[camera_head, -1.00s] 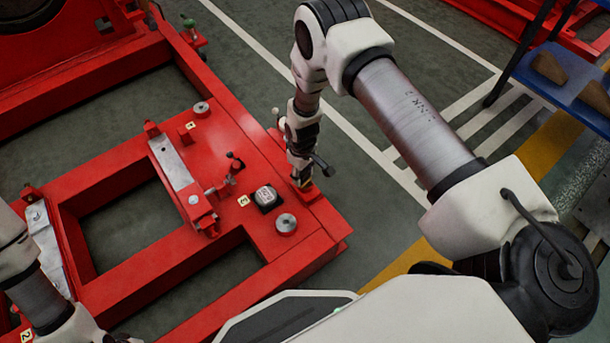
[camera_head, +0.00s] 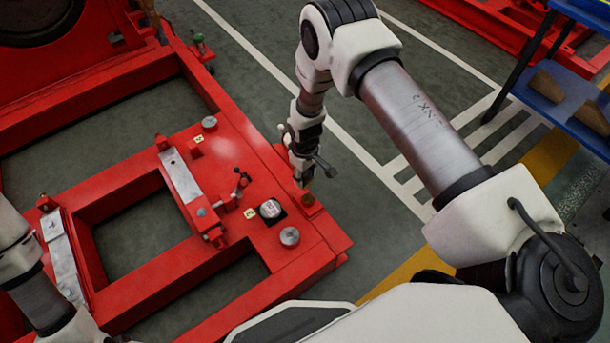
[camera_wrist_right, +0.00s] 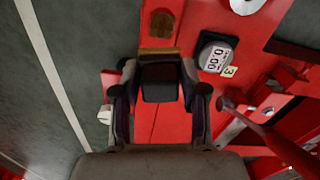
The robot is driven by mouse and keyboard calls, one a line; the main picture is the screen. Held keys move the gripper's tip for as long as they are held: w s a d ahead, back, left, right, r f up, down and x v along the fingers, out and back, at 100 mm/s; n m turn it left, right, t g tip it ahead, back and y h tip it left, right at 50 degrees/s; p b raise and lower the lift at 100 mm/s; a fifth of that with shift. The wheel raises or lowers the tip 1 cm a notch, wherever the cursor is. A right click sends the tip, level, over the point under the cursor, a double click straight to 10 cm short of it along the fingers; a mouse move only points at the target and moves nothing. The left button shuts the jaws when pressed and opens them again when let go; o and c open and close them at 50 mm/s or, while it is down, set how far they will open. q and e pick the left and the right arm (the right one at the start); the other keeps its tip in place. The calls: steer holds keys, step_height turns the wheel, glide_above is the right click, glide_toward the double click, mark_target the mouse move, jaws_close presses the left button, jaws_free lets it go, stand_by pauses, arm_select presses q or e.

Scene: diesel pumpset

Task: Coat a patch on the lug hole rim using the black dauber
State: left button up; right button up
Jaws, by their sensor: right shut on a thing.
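My right gripper (camera_head: 304,170) points down at the near right edge of the red frame. It is shut on the black dauber; in the right wrist view the dauber's dark block (camera_wrist_right: 160,88) sits between the fingers (camera_wrist_right: 155,95), with a brownish tip edge (camera_wrist_right: 160,52). The red lug (camera_head: 311,206) lies just beyond the dauber's tip and also shows in the right wrist view (camera_wrist_right: 145,38). A rough brown patch (camera_wrist_right: 161,22) covers its hole area. The tip appears apart from the patch; its height above the lug is unclear. My left gripper is out of view.
A white-faced black gauge (camera_head: 271,210) and a round metal pad (camera_head: 290,237) stand left of the lug. A red clamp (camera_head: 240,182) stands farther left. Open floor (camera_head: 385,235) lies right of the frame. A blue shelf (camera_head: 575,115) stands at the upper right.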

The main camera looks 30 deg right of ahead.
steer(key=shift+r, duration=0.6)
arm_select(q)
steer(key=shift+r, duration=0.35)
arm_select(e)
steer(key=shift+f, duration=0.15)
steer(key=shift+w+f, duration=0.1)
steer(key=shift+w, duration=0.1)
arm_select(q)
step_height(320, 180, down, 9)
steer(key=b, duration=0.8)
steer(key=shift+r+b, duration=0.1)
steer(key=shift+b, duration=0.3)
arm_select(e)
steer(key=w+a, duration=0.1)
steer(key=w, duration=1)
steer(key=shift+w+a, duration=0.25)
steer(key=shift+a, duration=0.05)
